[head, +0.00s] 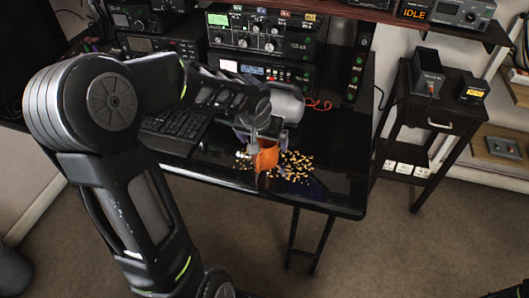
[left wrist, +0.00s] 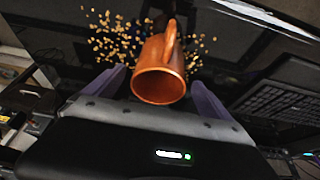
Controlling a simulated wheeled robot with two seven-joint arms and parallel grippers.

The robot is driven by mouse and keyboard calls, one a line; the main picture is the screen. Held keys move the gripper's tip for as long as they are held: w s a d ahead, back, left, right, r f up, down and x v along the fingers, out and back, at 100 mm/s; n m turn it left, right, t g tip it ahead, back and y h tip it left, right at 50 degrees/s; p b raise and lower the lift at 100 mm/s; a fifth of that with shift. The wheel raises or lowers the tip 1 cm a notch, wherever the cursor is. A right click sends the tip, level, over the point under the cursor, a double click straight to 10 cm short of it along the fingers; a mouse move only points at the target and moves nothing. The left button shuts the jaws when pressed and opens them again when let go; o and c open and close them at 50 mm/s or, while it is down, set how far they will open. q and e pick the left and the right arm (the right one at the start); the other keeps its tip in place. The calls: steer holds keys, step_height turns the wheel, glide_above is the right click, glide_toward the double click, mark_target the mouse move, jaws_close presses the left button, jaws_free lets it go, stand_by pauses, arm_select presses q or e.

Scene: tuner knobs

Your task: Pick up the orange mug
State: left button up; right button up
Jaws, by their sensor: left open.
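The orange mug (head: 266,156) is on the black desk (head: 335,191), partly hidden by my left gripper in the head view. In the left wrist view the mug (left wrist: 160,75) lies between the two purple fingers, with its open rim toward the camera and its handle at the top. My left gripper (head: 258,140) is open, with one finger on each side of the mug; gaps show beside the mug. It also shows in the left wrist view (left wrist: 160,88). My right gripper is not in view.
Many small yellow-orange bits (head: 293,165) are scattered on the desk around the mug. A keyboard (head: 178,123) lies to the left, and stacked radio units (head: 262,33) stand behind. A dark side table (head: 437,110) stands to the right.

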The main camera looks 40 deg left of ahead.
mark_target(266, 146)
arm_select(q)
steer(key=x, duration=0.4)
steer(key=shift+w+f, duration=0.1)
steer(key=shift+f, duration=0.15)
steer(key=shift+c, duration=0.5)
steer(key=c, duration=1.7)
step_height(266, 146, up, 10)
steer(key=shift+p, duration=0.35)
